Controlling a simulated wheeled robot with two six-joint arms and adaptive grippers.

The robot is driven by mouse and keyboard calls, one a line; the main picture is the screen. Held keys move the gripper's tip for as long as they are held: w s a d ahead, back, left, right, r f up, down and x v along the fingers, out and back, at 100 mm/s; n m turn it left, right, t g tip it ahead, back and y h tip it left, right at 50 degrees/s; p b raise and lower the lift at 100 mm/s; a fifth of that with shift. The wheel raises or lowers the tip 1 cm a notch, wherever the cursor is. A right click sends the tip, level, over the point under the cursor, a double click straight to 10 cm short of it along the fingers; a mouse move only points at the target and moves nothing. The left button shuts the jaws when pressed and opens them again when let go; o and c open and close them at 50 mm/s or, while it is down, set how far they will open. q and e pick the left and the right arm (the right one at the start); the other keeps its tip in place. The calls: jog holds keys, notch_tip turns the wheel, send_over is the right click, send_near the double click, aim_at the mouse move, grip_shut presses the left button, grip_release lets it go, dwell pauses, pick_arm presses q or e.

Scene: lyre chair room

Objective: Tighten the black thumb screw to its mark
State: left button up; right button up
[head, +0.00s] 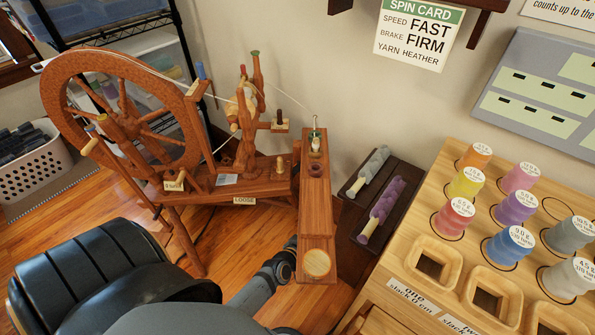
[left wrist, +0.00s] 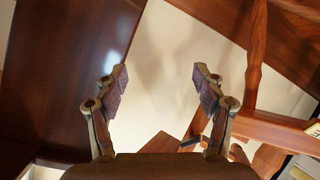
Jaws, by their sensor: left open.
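A wooden spinning wheel (head: 120,110) stands on the left in the head view. A dark knob (head: 279,116) stands on a small labelled wooden block right of its upright; I cannot tell whether it is the black thumb screw. A small black piece (left wrist: 190,142) sticks out beside wood in the left wrist view; I cannot tell what it is. My left arm reaches up to the narrow wooden board in the head view, and its fingers are hidden there. In the left wrist view my left gripper (left wrist: 158,88) is open, with nothing between its fingers.
A "LOOSE" tag (head: 244,201) hangs on the wheel's bench. The wooden board (head: 316,225) lies close to my left arm. A dark rack with grey and purple rolls (head: 381,210) stands right of it, then a spool table (head: 420,225). A spin card (head: 418,35) hangs on the wall.

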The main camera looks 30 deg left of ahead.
pick_arm(q)
jog(key=w+a+r+n+t+y+b, duration=0.3)
jog(key=w+a+r+n+y, duration=0.15)
jog(key=r, duration=0.25)
jog(key=n+y+b, duration=0.1)
jog(key=n+y, duration=0.5)
jog(key=n, duration=0.1)
send_near(297, 171)
jog(key=shift+g+h, duration=0.25)
jog(key=shift+g, duration=0.15)
jog(key=x, duration=0.3)
jog(key=b+x, duration=0.1)
jog(key=x, duration=0.2)
jog(key=b+x, duration=0.1)
jog(key=x, duration=0.3)
jog(key=shift+r, duration=0.35)
jog(key=shift+w+a+b, duration=0.35)
jog(key=shift+w, duration=0.25)
jog(key=shift+r, duration=0.1)
pick_arm(e)
jog(key=w+a+r+t+y, duration=0.1)
jog(key=w+a+r+t, duration=0.2)
jog(key=r, duration=0.3)
jog(key=shift+w+a+r, duration=0.3)
jog(key=shift+w, duration=0.1)
pick_arm(q)
jog(key=c, duration=1.2)
